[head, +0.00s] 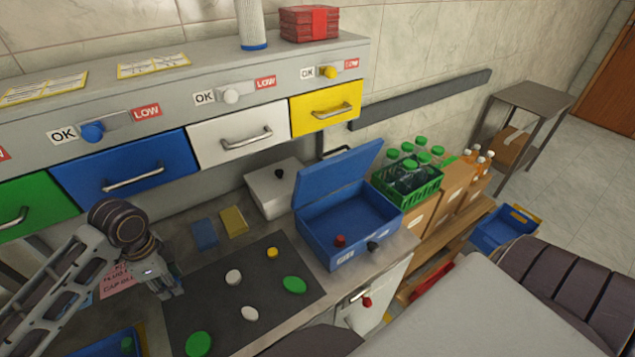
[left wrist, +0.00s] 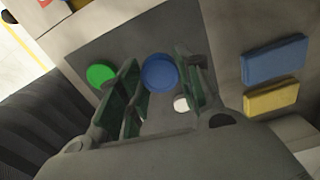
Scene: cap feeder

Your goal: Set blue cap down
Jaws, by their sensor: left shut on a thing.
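My left gripper (head: 172,292) is low over the left part of the dark mat (head: 210,305) in the head view. In the left wrist view the blue cap (left wrist: 158,73) lies between the fingers of the left gripper (left wrist: 157,65), which is shut on it. The gripper hides the cap in the head view. Whether the cap touches the mat (left wrist: 100,45) cannot be told. My right gripper is not in view.
On the mat lie white caps (head: 233,276), a yellow cap (head: 272,252) and green caps (head: 294,284). Blue and yellow sponges (head: 234,221) lie behind it. An open blue box (head: 345,235) stands to the right. Coloured drawers (head: 135,170) line the back. Bare mat shows between the caps.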

